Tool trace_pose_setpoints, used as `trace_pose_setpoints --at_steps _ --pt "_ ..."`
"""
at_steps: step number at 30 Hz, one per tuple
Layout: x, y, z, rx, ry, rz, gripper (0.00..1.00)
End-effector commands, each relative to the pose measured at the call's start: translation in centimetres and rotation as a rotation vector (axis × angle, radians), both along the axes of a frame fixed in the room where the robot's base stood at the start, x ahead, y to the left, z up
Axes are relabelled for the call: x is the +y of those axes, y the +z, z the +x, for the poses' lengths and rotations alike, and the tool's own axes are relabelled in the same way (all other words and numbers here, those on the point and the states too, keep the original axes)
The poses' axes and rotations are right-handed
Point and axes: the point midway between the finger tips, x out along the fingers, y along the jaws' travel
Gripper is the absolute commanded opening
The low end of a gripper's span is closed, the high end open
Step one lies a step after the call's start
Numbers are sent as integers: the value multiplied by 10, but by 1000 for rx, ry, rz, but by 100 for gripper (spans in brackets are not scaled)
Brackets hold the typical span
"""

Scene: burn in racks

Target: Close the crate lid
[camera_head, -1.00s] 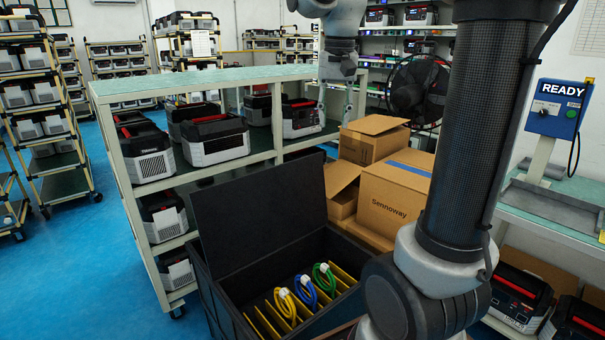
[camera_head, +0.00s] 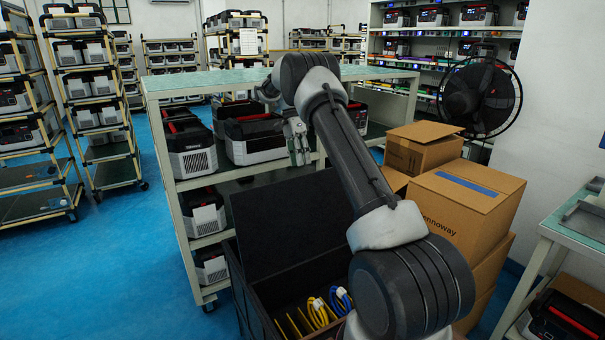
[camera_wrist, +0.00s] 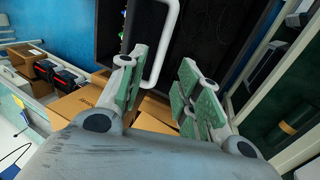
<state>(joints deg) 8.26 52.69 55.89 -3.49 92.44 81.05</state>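The black crate (camera_head: 243,301) stands on the floor at the lower middle in the head view. Its lid (camera_head: 285,222) is open and stands up along the far side, by the shelf rack. Yellow and blue cable coils (camera_head: 320,312) lie inside among yellow dividers. My gripper (camera_head: 298,142) is above the lid's top edge in the head view, partly in front of the rack. My arm hides the crate's right part.
The shelf rack (camera_head: 160,84) with several black-and-white units stands behind the crate. Cardboard boxes (camera_head: 468,205) are stacked to the right, beside a black fan (camera_head: 480,97). A white bent bar (camera_wrist: 163,45) crosses the wrist view. Blue floor (camera_head: 120,265) is free at left.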

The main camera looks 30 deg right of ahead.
Motion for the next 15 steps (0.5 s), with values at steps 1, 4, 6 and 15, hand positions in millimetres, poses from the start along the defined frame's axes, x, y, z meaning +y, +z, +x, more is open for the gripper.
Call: trace_pose_setpoints --at_steps 1,4,6,15 --pt "0 -9 -4 4 0 1 34" --pt "0 -24 -11 4 1 1 34" --pt "0 -34 -14 3 1 1 34" --pt "0 -49 -20 -1 2 1 34"
